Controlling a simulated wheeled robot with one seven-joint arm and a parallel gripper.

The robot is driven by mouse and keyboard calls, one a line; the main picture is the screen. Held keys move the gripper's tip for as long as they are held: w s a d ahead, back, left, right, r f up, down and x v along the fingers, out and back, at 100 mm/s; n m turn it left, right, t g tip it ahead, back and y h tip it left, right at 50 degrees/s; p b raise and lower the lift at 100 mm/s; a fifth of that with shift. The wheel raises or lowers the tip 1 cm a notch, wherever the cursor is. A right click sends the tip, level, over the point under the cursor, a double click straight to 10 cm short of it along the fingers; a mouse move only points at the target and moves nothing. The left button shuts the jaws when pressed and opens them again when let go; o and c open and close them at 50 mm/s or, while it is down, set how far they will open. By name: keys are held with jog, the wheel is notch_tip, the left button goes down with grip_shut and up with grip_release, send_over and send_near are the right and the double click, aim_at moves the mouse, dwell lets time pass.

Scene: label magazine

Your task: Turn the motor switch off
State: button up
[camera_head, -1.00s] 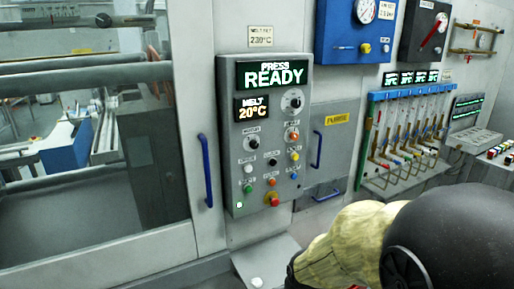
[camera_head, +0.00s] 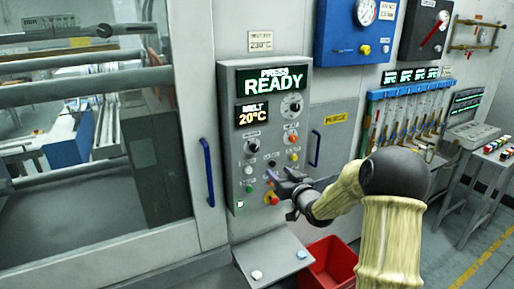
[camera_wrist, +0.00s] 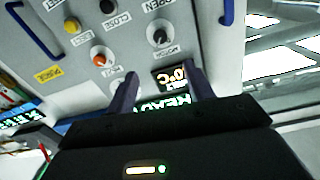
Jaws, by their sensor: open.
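The motor switch is a black rotary knob (camera_head: 253,146) under a small label on the grey control panel (camera_head: 228,170). It also shows upside down in the wrist view as a black knob (camera_wrist: 160,38) beside its label. My gripper (camera_head: 279,173) is in front of the lower part of the panel, below and right of the switch in the head view. In the wrist view its two dark fingers (camera_wrist: 158,78) stand apart with nothing between them. The switch lies beyond the fingertips, apart from them. The fingers partly cover the displays there.
Other controls crowd the panel: an orange knob (camera_head: 291,139), a yellow knob (camera_head: 294,156) and a red button (camera_head: 272,198). Blue handles (camera_head: 207,172) flank the panel. A shelf (camera_head: 262,250) and a red bin (camera_head: 338,262) are below.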

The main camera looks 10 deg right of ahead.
aim_at(255, 150)
jog(key=shift+a, duration=0.1)
jog(key=p+x, duration=0.7)
jog(key=x, duration=1)
jog(key=shift+w+a+f+p, duration=0.1)
jog(key=shift+w+p, duration=0.1)
jog(key=shift+p, duration=0.2)
jog(key=shift+c, duration=0.2)
jog(key=c, duration=0.9)
